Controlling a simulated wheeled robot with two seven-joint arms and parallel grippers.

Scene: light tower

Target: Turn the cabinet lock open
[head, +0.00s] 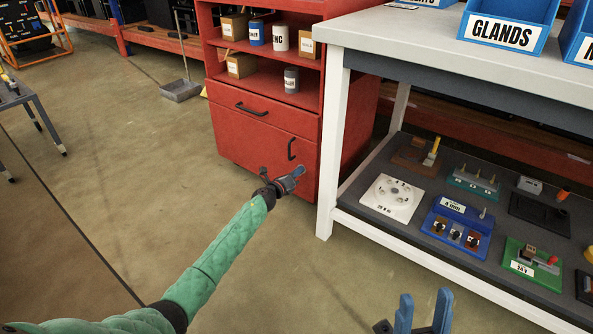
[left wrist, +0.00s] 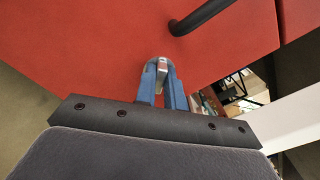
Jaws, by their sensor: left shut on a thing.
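The red cabinet (head: 262,142) stands left of the workbench, with a drawer above a closed lower door (head: 256,148). The door's dark handle (head: 291,149) also shows in the left wrist view (left wrist: 200,15). My left gripper (head: 291,182) is at the door, just below the handle. In the left wrist view its blue fingers (left wrist: 162,78) are shut on a small silvery metal piece (left wrist: 162,63) at the door face, apparently the lock's key or knob. The fingers hide most of the lock, so its turn angle is unclear. My right gripper (head: 424,312) is open and empty at the bottom.
The workbench (head: 333,145) with its pale leg stands close to the cabinet's right side. Its lower shelf holds several fixtures, including a white plate (head: 392,198) and a blue block (head: 457,228). The floor left of the cabinet is clear up to a dustpan (head: 181,90).

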